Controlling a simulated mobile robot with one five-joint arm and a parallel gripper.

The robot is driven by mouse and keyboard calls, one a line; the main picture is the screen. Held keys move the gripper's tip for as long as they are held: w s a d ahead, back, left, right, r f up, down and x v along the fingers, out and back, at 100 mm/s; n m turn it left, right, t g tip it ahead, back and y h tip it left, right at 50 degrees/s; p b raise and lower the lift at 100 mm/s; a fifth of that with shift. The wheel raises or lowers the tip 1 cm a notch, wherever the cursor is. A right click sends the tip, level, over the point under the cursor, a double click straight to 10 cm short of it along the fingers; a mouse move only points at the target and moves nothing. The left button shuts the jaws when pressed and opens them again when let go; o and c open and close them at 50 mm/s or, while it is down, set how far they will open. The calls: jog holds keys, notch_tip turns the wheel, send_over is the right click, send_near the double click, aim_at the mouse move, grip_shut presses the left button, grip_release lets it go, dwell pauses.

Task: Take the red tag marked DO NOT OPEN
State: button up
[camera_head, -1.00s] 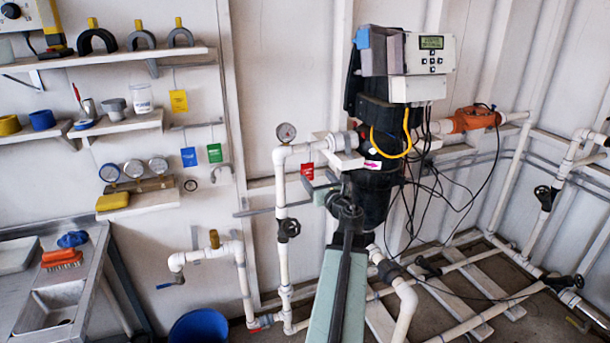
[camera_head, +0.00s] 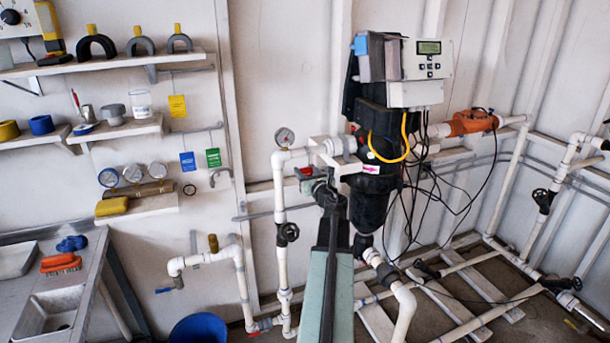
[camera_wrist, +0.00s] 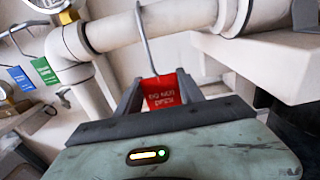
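The red tag (camera_wrist: 160,93) with white lettering hangs from a thin grey hook in the wrist view. In the head view a small part of the red tag (camera_head: 306,171) shows beside the white pipe, partly hidden by my gripper (camera_head: 313,183). In the wrist view my gripper (camera_wrist: 162,88) has its two dark fingers apart, one on each side of the tag. The tag lies in the gap in the picture. I cannot tell whether either finger touches it or how deep it sits between them.
A blue tag (camera_head: 188,161) and green tag (camera_head: 213,157) hang to the left, a yellow tag (camera_head: 177,106) above them. The white pipe with a gauge (camera_head: 284,136) is close by. The black reactor (camera_head: 370,205) and loose cables stand to the right.

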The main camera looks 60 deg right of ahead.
jog(key=c, duration=0.6)
jog(key=shift+o, duration=0.2)
